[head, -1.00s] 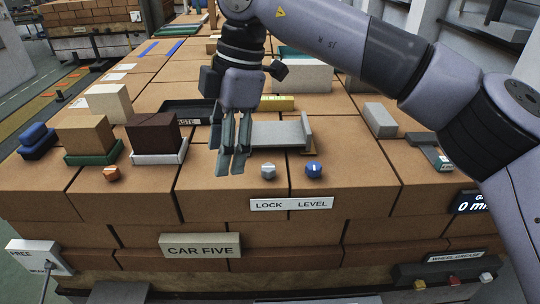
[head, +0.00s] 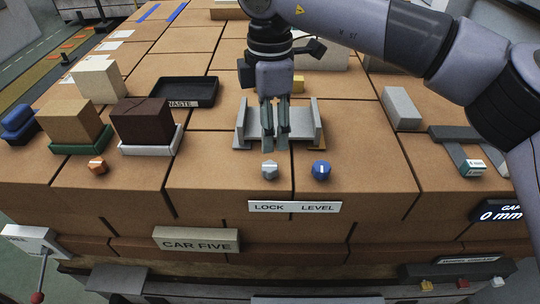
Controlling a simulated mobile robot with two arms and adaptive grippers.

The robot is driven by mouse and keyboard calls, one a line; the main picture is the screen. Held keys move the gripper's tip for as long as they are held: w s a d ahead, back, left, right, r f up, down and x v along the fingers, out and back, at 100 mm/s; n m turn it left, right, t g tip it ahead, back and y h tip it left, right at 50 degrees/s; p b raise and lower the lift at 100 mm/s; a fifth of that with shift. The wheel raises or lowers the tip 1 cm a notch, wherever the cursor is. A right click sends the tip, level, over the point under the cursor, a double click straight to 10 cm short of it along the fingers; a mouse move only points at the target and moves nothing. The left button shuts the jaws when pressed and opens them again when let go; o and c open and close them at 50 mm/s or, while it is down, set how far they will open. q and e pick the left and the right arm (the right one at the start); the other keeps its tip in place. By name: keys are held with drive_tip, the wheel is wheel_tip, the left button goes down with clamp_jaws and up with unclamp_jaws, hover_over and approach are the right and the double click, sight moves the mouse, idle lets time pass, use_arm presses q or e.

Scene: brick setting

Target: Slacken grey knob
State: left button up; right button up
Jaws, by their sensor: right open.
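The grey knob (head: 270,170) sits on the front edge of the brick stack, above the LOCK side of the "LOCK LEVEL" label (head: 294,207). My right gripper (head: 274,148) points down just behind the grey knob, in front of a grey metal bracket (head: 312,124) with upright sides. Its fingers are open with a narrow gap, and nothing shows between them. My left gripper is not in view.
A blue knob (head: 321,170) sits close to the right of the grey one, and an orange knob (head: 97,166) is far left. A black waste tray (head: 182,92), dark brown block (head: 146,120) and tan block (head: 72,121) stand left. A grey block (head: 401,108) stands right.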

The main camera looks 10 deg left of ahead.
sight(270, 166)
wheel_tip(270, 166, down, 9)
drive_tip(key=shift+w+p, duration=0.1)
drive_tip(key=shift+p, duration=1)
drive_tip(key=shift+f, duration=0.4)
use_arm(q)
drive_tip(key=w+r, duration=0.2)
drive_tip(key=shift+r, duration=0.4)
use_arm(e)
drive_tip(key=shift+c, duration=0.2)
